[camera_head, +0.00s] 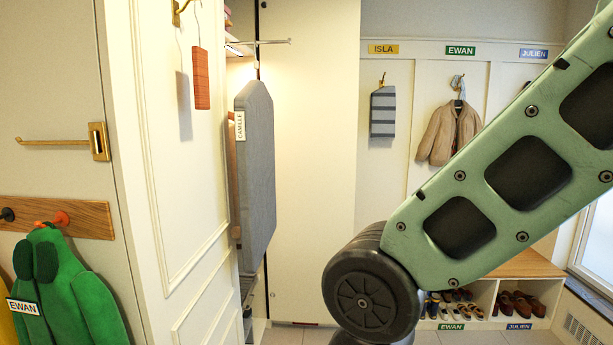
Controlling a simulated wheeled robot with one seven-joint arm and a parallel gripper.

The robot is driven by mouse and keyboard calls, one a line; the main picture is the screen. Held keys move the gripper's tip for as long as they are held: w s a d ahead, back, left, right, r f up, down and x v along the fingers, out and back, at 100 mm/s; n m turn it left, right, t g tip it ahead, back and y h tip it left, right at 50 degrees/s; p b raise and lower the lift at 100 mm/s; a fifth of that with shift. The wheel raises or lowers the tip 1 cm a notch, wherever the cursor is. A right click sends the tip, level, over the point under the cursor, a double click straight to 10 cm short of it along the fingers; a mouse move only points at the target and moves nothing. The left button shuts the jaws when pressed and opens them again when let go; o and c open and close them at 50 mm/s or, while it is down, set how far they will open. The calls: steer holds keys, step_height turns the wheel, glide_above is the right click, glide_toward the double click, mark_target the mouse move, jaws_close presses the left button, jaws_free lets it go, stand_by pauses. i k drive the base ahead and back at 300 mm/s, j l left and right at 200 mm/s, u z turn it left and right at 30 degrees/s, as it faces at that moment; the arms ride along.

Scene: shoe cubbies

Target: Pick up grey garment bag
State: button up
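The grey garment bag (259,175) hangs upright from a rod at the front of an open closet, left of the picture's middle. It carries a white tag reading CAMILLE (240,126). Its left edge is close to the open white door. My green arm crosses the right side of the head view, and its dark round joint is low in the middle, to the right of the bag and apart from it in the picture. My gripper is out of view, so its state and contents do not show.
The open door (180,160) stands left of the bag, with a red-brown block (201,78) hanging on it. A rod (262,42) juts out above. A green coat (62,290) hangs at lower left. At the back are a striped item (382,112), a tan jacket (450,130) and shoe cubbies (484,318).

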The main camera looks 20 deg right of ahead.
mark_target(253, 106)
steer(key=i+l, duration=0.2)
steer(key=i, duration=0.35)
steer(key=i+l, duration=0.2)
steer(key=i, duration=0.35)
steer(key=z, duration=0.05)
